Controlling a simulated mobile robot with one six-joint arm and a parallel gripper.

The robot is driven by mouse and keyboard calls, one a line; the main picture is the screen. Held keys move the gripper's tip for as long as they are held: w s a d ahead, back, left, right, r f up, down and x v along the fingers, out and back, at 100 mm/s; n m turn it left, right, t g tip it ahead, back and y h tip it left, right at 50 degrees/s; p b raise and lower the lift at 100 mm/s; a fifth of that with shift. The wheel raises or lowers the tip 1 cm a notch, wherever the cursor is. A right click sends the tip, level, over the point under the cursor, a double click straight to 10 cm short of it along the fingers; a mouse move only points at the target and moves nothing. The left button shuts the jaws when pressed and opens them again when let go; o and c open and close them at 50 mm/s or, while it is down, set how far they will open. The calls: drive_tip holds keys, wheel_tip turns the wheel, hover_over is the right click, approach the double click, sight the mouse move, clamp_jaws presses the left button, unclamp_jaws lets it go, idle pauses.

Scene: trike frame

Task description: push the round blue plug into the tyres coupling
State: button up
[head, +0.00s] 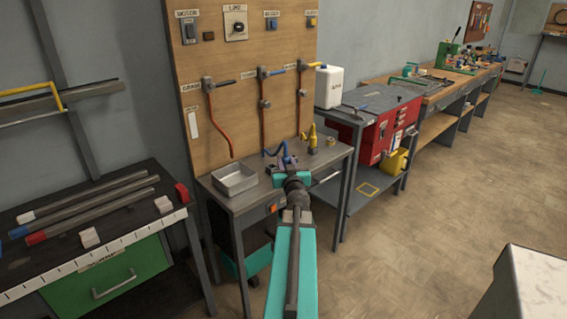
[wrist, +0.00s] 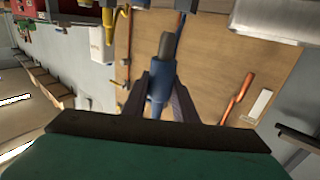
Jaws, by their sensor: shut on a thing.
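The round blue plug (wrist: 158,88) is between the two dark fingers of my gripper (wrist: 161,100) in the wrist view, its grey end pointing away from the palm. In the head view the blue plug (head: 285,158) shows just beyond my gripper (head: 283,168), over the small bench, partly hidden by the arm. Valves with couplings hang on the wooden panel: a left one (head: 208,85), a middle one (head: 264,74) and a right one (head: 301,67). Their labels are too small to read surely, so I cannot tell which is tyres. The plug looks apart from them.
A yellow plug (head: 313,140) stands on the bench right of the blue one. A metal tray (head: 234,190) sits at the bench's left (head: 240,203). Orange hoses hang on the panel (head: 240,130). A white canister (head: 329,87) and red cabinet (head: 375,140) stand to the right.

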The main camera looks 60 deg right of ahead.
sight(286, 154)
drive_tip(key=shift+r+p, duration=1.75)
drive_tip(key=shift+p, duration=0.15)
drive_tip(key=shift+w+a, duration=0.2)
drive_tip(key=shift+w, duration=0.05)
drive_tip(key=w+a+f+n+t+y, duration=0.1)
drive_tip(key=w+a+n+t+y, duration=0.5)
drive_tip(key=w+a, duration=0.8)
drive_tip(key=w+a+f+n+t+y, duration=0.1)
drive_tip(key=w+a+n+y, duration=0.3)
drive_tip(key=w+a+y, duration=0.9)
drive_tip(key=s+a+f+n+g+y, duration=0.2)
drive_tip(key=a+n+y, duration=0.3)
drive_tip(key=a, duration=1.7)
drive_tip(key=s+a+f+n+g+y, duration=0.1)
drive_tip(key=a+n+g+y, duration=0.4)
drive_tip(key=a, duration=1.6)
drive_tip(key=shift+s+a+f+n+g, duration=0.3)
drive_tip(key=shift+s+a+f+n, duration=0.1)
drive_tip(key=shift+f+n, duration=0.25)
